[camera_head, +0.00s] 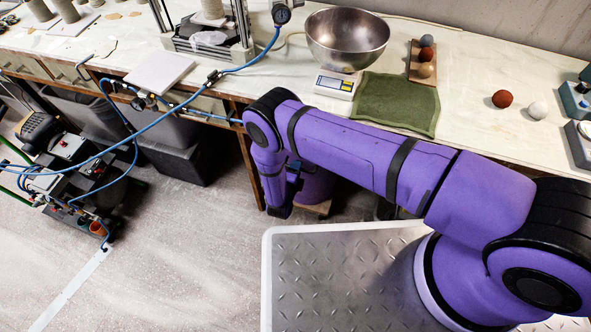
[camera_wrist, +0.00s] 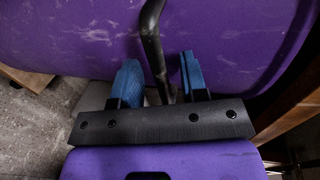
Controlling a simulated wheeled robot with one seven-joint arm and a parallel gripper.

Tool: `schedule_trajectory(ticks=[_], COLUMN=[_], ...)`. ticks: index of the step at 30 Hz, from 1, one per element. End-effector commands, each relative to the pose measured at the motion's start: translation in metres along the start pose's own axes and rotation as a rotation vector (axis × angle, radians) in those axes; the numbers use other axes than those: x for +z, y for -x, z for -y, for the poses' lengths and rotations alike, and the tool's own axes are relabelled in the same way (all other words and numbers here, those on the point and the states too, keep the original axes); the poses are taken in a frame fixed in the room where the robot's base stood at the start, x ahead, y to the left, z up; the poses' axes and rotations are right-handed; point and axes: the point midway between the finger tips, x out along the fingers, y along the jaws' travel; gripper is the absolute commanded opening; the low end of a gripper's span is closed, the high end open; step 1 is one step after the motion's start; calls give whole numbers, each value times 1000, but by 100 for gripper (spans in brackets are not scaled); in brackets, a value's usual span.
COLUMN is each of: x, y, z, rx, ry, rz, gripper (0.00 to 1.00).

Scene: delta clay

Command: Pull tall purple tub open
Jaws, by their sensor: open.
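The purple tub (camera_wrist: 90,40) fills most of the wrist view; its side has pale scuffs. In the head view a small part of the tub (camera_head: 318,183) shows under the table, mostly behind my arm. A dark bent handle bar (camera_wrist: 152,40) runs down the tub's face. My gripper (camera_wrist: 158,75) is open, with one blue finger on each side of the bar's lower part. I cannot tell whether the fingers touch the bar or the tub. The gripper's fingers are hidden in the head view.
A wooden table edge (camera_wrist: 292,115) is close at the right of the wrist view. The worktable (camera_head: 465,110) carries a steel bowl (camera_head: 346,40), a scale (camera_head: 337,85) and a green cloth (camera_head: 398,103). Dark bins (camera_head: 180,160) stand under it.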

Motion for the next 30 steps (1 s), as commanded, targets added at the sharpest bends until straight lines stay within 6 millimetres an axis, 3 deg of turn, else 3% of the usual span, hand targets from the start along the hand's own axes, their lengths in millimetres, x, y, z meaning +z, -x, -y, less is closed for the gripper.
schedule_trajectory(ticks=[4,9,10,20,26,30], x=[0,0,0,1,2,2], y=[0,0,0,8,38,73], z=[0,0,0,-2,-8,-16], rx=[0,0,0,1,1,2], ry=[0,0,0,1,2,3], rz=[0,0,0,2,6,9], gripper=[40,3,0,0,0,0])
